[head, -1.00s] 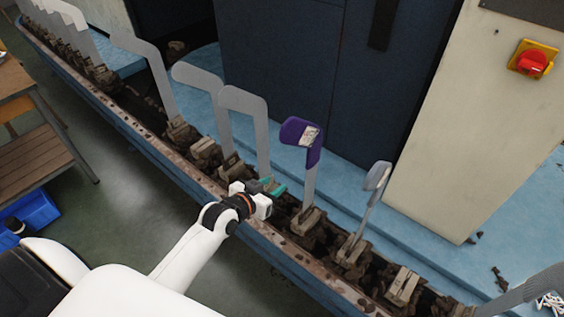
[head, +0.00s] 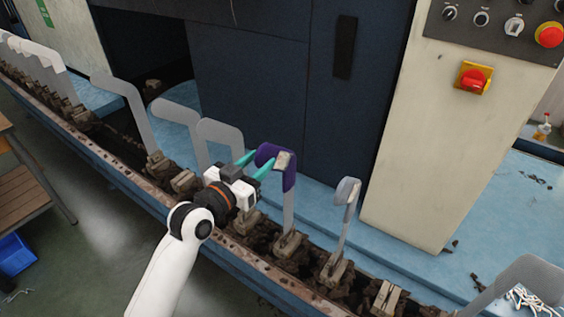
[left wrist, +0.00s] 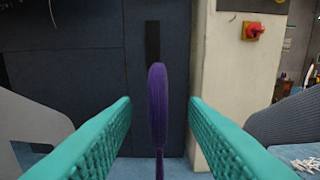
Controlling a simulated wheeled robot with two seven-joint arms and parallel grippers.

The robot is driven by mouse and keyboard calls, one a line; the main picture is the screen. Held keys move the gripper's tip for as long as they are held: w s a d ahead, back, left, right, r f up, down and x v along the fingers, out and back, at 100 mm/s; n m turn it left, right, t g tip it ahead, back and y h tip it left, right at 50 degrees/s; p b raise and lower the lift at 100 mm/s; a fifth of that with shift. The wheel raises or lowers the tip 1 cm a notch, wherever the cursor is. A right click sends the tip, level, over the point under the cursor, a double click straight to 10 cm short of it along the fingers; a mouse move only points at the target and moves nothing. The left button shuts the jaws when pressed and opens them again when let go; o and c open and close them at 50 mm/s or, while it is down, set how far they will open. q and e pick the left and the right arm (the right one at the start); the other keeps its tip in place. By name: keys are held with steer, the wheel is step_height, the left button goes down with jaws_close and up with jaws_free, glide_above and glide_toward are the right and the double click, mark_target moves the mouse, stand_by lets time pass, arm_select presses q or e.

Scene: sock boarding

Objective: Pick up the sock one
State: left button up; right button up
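A purple sock (head: 266,154) with a pale patch hangs over the top of a grey foot-shaped board that stands upright on the conveyor. In the left wrist view the sock (left wrist: 158,110) shows edge-on as a narrow purple strip, between the two green fingers and ahead of them. My left gripper (head: 255,165) is open, its teal fingertips at the left side of the sock at about its height. The wrist view shows a gap on both sides of the sock. My right gripper is not in view.
Bare grey boards stand on both sides, one close on the left (head: 218,133) and one on the right (head: 347,192). The rusty conveyor rail (head: 135,180) runs diagonally. Behind are a dark blue cabinet (head: 260,70) and a cream panel with a red switch (head: 474,78).

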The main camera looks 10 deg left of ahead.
mark_target(268, 155)
arm_select(q)
steer(key=x, duration=0.2)
steer(key=p+x, duration=0.1)
steer(key=x, duration=0.1)
steer(key=shift+a+f, duration=0.1)
steer(key=shift+f, duration=0.1)
steer(key=shift+w+d+f, duration=0.1)
steer(key=shift+w+d, duration=0.1)
steer(key=shift+w, duration=0.15)
steer(key=shift+s, duration=0.1)
steer(key=c, duration=0.8)
steer(key=shift+c, duration=0.2)
steer(key=shift+a, duration=0.1)
